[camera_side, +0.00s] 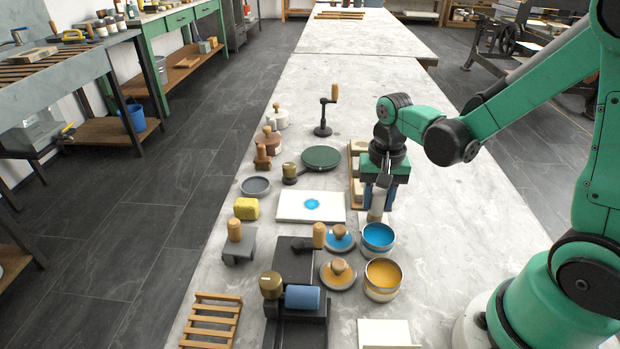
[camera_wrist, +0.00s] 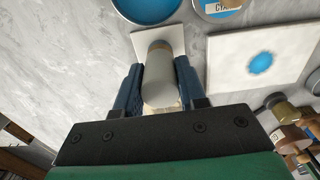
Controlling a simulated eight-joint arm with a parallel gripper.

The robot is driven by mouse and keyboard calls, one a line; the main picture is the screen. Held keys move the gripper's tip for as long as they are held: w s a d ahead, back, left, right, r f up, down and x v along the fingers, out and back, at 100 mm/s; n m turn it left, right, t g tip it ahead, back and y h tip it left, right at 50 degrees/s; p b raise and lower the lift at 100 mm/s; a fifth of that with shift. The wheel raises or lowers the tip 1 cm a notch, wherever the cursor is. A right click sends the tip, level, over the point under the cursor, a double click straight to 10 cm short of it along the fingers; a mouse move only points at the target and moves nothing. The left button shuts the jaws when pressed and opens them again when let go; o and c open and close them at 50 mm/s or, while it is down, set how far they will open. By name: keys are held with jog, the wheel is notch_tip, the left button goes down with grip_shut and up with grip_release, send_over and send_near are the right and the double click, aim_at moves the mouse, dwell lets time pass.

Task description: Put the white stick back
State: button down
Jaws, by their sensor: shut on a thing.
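My gripper (camera_wrist: 157,92) is shut on the white stick (camera_wrist: 158,75), a thick pale cylinder between the blue fingers. In the side view, my gripper (camera_side: 378,195) holds the stick (camera_side: 376,207) over the table just behind the open pot of blue ink (camera_side: 378,236). A small white square (camera_wrist: 176,38) shows beyond the stick in the wrist view. I cannot tell whether the stick touches it. A wooden rack (camera_side: 356,190) stands just left of and behind my gripper, partly hidden by it.
A white slab (camera_side: 290,212) with a blue ink spot lies to the left. A yellow ink pot (camera_side: 383,280) and two knobbed lids, blue (camera_side: 340,243) and yellow (camera_side: 339,280), are in front. A green disc (camera_side: 321,157) is behind. The table right of my gripper is clear.

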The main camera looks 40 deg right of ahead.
aim_at(379, 192)
jog(key=c, duration=0.5)
grip_release()
jog(key=shift+f, duration=0.1)
notch_tip(379, 192, up, 12)
jog(key=a+n+t, duration=0.1)
jog(key=n+t, duration=0.1)
jog(key=n, duration=0.1)
jog(key=s+a+f+n+t, duration=0.1)
jog(key=a+n+t, duration=0.1)
jog(key=n, duration=0.1)
jog(key=a+n+t, duration=0.2)
jog(key=n+t, duration=0.1)
jog(key=shift+s+a+f, duration=0.2)
jog(key=shift+s+f, duration=0.1)
jog(key=shift+f, duration=0.05)
